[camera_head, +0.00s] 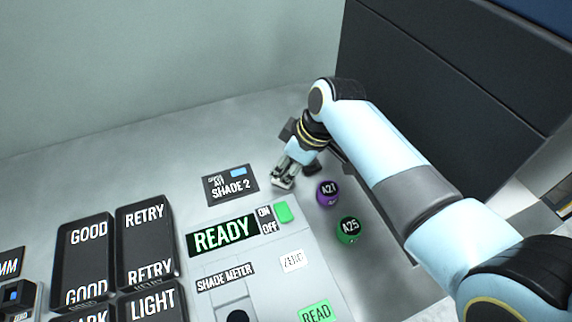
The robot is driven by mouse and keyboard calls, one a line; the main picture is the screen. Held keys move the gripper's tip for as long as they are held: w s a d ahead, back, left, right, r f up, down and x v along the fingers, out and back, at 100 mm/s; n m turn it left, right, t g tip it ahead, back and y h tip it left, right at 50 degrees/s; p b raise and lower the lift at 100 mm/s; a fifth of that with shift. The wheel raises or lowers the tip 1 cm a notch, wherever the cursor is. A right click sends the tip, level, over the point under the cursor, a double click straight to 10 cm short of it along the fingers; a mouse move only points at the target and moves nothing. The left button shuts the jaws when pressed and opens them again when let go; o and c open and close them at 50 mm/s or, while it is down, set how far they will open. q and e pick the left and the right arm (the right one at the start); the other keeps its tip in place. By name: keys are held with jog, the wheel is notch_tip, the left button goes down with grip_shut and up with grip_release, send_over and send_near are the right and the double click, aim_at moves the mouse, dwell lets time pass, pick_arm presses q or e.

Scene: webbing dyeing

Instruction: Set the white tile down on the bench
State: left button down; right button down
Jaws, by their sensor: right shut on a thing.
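My right gripper (283,180) reaches down over the back of the bench, beside the black SHADE 2 card and left of the purple ball. It is shut on the white tile, of which only a small pale part can be made out at the fingertips. The fingers hide most of the tile, and its tilt cannot be told. The grey bench (180,165) lies below; whether the tile touches it I cannot tell. My left gripper is not in view.
A purple A21 ball (327,193) and a green A25 ball (348,230) stand right of the gripper. Black GOOD (84,262) and RETRY (146,245) trays are left. The back-left bench is clear.

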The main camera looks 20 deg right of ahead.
jog(key=c, duration=1.1)
grip_release()
jog(key=shift+f, duration=0.1)
jog(key=shift+r, duration=0.25)
jog(key=v, duration=1.1)
jog(key=shift+d+r, duration=0.2)
jog(key=shift+r, duration=0.15)
jog(key=shift+s, duration=0.2)
